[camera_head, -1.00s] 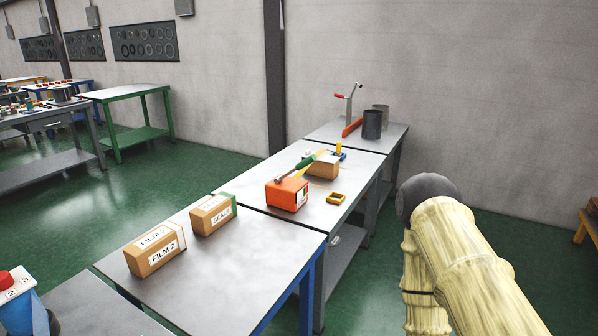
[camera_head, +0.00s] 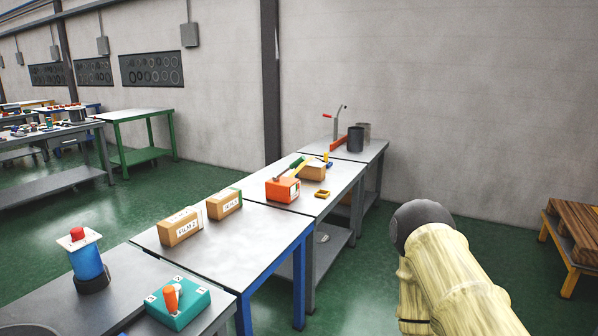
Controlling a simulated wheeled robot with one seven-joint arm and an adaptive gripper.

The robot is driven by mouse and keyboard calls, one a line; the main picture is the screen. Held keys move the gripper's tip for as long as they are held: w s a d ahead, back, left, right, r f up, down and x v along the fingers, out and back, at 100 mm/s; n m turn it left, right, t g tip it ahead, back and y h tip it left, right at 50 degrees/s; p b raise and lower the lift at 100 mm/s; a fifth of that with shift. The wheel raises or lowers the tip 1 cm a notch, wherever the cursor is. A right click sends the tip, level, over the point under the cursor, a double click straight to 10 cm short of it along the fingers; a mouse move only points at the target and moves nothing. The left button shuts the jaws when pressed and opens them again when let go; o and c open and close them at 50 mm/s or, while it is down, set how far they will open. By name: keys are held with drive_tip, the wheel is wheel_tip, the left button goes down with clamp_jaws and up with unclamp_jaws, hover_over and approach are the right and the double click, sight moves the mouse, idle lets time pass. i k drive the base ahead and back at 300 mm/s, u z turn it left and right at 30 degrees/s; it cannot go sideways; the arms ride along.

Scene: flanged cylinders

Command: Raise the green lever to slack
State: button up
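The green lever (camera_head: 297,163) is the green grip of a small arm on an orange box (camera_head: 282,190). The box stands on the middle grey table, and the grip slants up to the right above it. The lever is small here, so its exact setting and any markings are too small to read. My arm, in a pale ribbed sleeve with a dark grey rounded part, shows at the lower right, well apart from the box. My gripper is not in view.
A blue-legged table (camera_head: 240,252) with two cartons stands nearer. A teal box with an orange knob (camera_head: 178,300) and a blue cylinder (camera_head: 88,262) stand at front left. Green floor is open right of the tables.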

sight(301, 159)
drive_tip(key=z, duration=0.75)
drive_tip(key=i, duration=1.3)
drive_tip(key=u, duration=0.15)
